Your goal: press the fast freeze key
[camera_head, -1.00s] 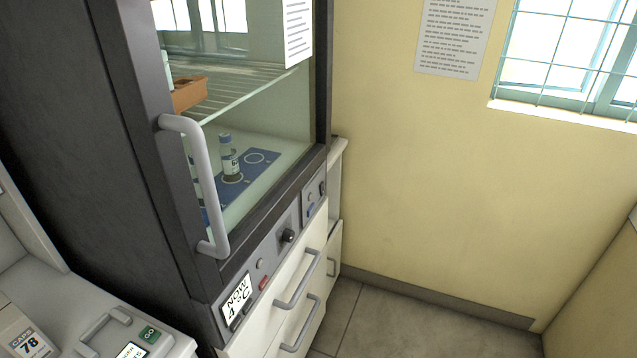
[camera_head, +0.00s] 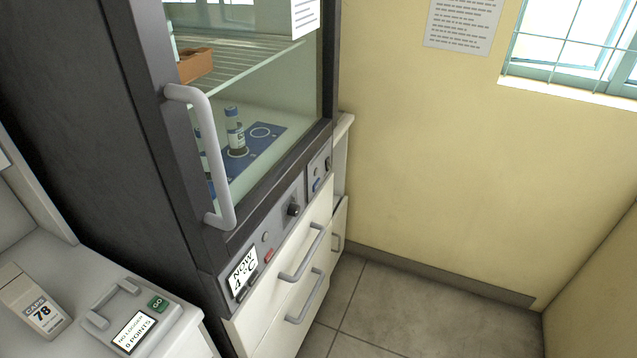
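A dark upright cabinet (camera_head: 130,130) with a glass door stands at left centre in the head view. Its grey control strip runs below the door. A display (camera_head: 243,273) there reads "NOW 4 °C". Beside it are a red key (camera_head: 268,255), a round grey button (camera_head: 265,238), a black knob (camera_head: 293,210), a small blue key (camera_head: 316,185) and a black switch (camera_head: 327,163). Any lettering on these keys is too small to read, so I cannot tell which is the fast freeze key. Neither of my grippers is in view.
The door's long grey handle (camera_head: 212,160) stands out in front of the glass, left of the strip. Drawers with handles (camera_head: 303,252) lie below. A grey device (camera_head: 140,318) with a green GO key and a box (camera_head: 33,302) sit at lower left. The floor (camera_head: 420,310) at right is clear.

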